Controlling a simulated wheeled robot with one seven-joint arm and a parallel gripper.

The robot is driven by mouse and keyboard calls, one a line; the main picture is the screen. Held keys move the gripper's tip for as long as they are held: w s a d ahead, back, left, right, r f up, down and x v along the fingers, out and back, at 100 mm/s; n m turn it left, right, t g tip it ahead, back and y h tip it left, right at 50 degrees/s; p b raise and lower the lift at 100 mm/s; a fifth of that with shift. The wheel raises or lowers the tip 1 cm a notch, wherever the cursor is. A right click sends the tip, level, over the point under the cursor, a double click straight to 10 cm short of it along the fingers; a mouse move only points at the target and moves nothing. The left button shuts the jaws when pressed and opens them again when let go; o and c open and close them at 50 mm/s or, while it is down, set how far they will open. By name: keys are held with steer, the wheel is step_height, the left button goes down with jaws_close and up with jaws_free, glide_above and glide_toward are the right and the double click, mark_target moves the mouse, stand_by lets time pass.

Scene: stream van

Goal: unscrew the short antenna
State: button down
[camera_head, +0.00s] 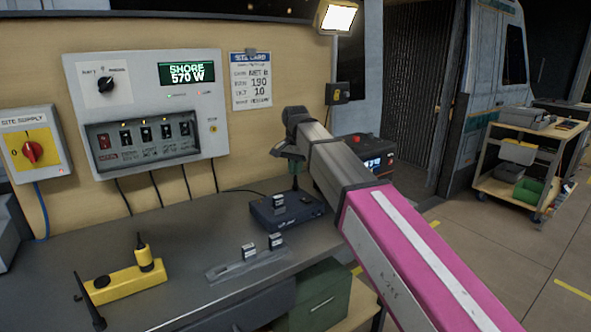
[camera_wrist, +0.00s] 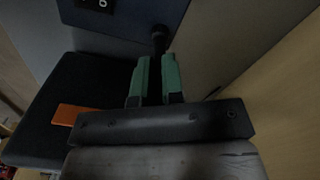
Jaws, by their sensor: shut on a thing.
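My gripper (camera_head: 295,172) is over the back of the dark blue box (camera_head: 310,210) on the bench, its green fingers pointing down. In the wrist view the fingers (camera_wrist: 157,62) are close together, shut on a thin dark upright piece, which I take to be the short antenna (camera_wrist: 160,37). Its dark end shows just past the fingertips, beside the blue box (camera_wrist: 135,18). In the head view the antenna is hidden by the fingers, and I cannot tell whether it is still threaded in.
A yellow device (camera_head: 125,284) with a black antenna (camera_head: 88,300) beside it lies at the bench's left. A grey holder (camera_head: 240,265) with small blocks is in front of the blue box. A black unit (camera_head: 372,158) stands behind my arm. A control panel (camera_head: 145,115) is on the wall.

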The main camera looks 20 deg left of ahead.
steer(key=n, duration=0.4)
stand_by(0.3)
steer(key=shift+n, duration=2)
steer(key=c, duration=1.3)
jaws_free()
